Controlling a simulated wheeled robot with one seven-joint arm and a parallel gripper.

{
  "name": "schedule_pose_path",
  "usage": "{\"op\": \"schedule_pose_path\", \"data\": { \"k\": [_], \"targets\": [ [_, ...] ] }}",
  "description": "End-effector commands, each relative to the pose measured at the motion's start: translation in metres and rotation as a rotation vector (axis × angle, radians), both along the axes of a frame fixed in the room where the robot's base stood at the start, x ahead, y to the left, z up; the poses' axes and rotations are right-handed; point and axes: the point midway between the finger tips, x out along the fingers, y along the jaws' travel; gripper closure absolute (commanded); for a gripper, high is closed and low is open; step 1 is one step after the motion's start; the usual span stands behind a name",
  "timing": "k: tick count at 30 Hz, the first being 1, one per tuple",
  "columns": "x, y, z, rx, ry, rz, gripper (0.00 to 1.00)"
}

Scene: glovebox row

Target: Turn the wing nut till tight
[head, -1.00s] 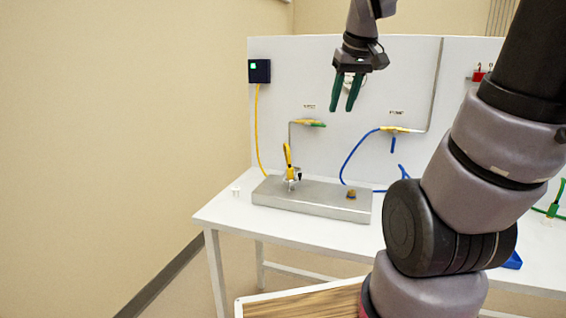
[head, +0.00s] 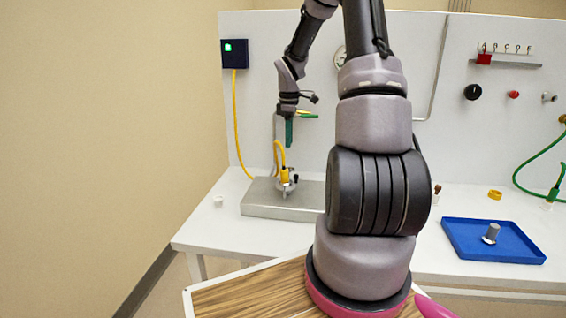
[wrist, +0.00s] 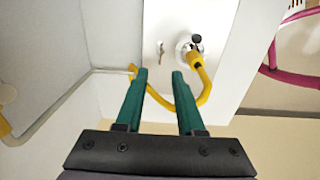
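A small brownish piece, which looks like the wing nut (wrist: 161,48), stands on the metal block (wrist: 163,95) in the wrist view. It is too small to tell how far down it sits. In the head view my arm hides that part of the block (head: 262,205). My gripper (wrist: 160,73) is open and empty, its green fingers apart, with the small piece beyond the gap between the tips. In the head view my gripper (head: 289,132) hangs fingers down above the block, behind the clamp fitting (head: 287,184). It touches nothing that I can see.
A yellow hose (head: 277,155) rises from the fitting and loops beside my right finger in the wrist view (wrist: 203,88). A pipe (head: 279,128) stands behind my gripper. A blue tray (head: 465,250) with a grey part lies right. A white cup (head: 219,201) stands left of the block.

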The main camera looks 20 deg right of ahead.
Motion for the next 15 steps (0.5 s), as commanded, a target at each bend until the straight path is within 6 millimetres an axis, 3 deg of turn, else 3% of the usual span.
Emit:
{"op": "schedule_pose_path", "data": {
  "k": [9,15],
  "targets": [
    [-0.001,0.001,-0.06,0.001,0.003,0.001,0.62],
    [-0.001,0.001,-0.087,0.0,0.001,-0.003,0.62]
  ]
}}
